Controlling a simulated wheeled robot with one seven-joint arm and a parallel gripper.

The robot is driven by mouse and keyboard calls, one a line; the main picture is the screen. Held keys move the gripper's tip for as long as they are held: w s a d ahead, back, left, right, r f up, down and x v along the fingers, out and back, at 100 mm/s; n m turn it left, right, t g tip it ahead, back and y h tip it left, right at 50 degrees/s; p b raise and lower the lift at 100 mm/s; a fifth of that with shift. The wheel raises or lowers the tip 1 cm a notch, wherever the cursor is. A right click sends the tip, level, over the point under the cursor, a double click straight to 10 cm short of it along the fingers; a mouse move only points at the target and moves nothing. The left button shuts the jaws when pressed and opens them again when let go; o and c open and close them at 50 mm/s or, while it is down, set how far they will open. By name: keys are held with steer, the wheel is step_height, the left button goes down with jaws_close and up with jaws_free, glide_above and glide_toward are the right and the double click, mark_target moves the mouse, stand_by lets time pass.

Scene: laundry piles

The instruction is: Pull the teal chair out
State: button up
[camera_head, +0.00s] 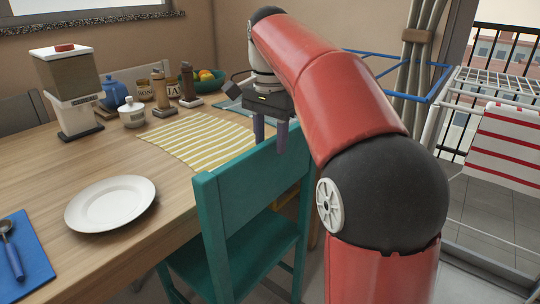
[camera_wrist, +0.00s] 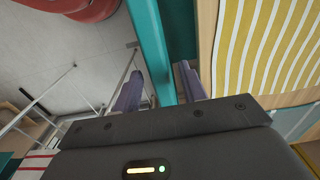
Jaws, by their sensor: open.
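The teal chair (camera_head: 240,190) stands at the near right edge of the wooden table (camera_head: 90,165), its backrest facing me and its seat towards the table. My gripper (camera_head: 270,135) is at the far end of the backrest's top rail. In the wrist view, my gripper (camera_wrist: 160,90) has its two purple-grey fingers apart, with the teal top rail (camera_wrist: 152,45) running between them. The fingers straddle the rail, with one finger on each side. My red and black arm hides part of the view to the right of the chair.
A yellow striped placemat (camera_head: 195,140) and a white plate (camera_head: 110,203) lie on the table near the chair. A dispenser, jars, mills and a fruit bowl (camera_head: 208,80) stand farther back. A drying rack (camera_head: 490,85) with a red-striped towel stands at the right by the balcony.

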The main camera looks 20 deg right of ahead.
mark_target(270, 153)
steer(key=shift+f+b, duration=0.35)
steer(key=shift+f, duration=1.65)
jaws_close()
